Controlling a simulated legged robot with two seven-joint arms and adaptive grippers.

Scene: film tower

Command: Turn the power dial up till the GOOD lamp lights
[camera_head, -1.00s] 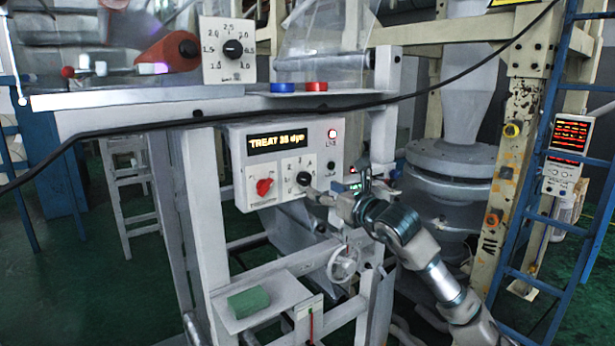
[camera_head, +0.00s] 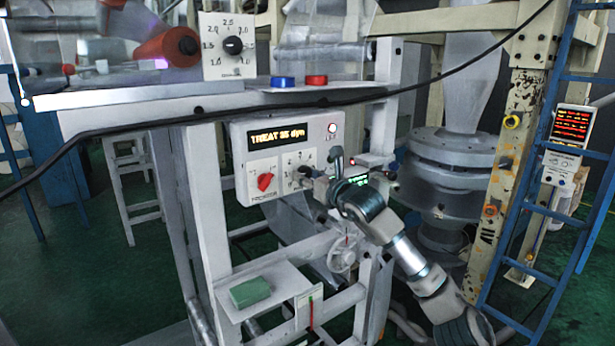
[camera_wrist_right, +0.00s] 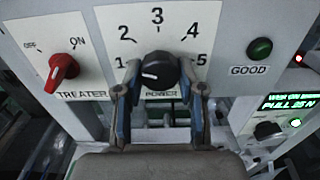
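The black power dial (camera_wrist_right: 157,72) sits on a white panel with a scale from 1 to 5. Its white mark points left, to the low side of the scale. The open fingers of my right gripper (camera_wrist_right: 163,92) stand on both sides of the dial; the left tip is close to its edge, and a gap shows at the right. In the head view my right gripper (camera_head: 322,178) partly covers the dial. The GOOD lamp (camera_wrist_right: 260,49) is dark green and looks unlit. My left gripper is not in view.
The red treater switch (camera_wrist_right: 62,70) is left of the dial. The display (camera_head: 277,138) reads TREAT 35 dyn. A green-lit screen (camera_wrist_right: 290,101) is at the right. A handwheel (camera_head: 342,255) and a shelf with a green block (camera_head: 250,291) lie below. A black cable crosses the head view.

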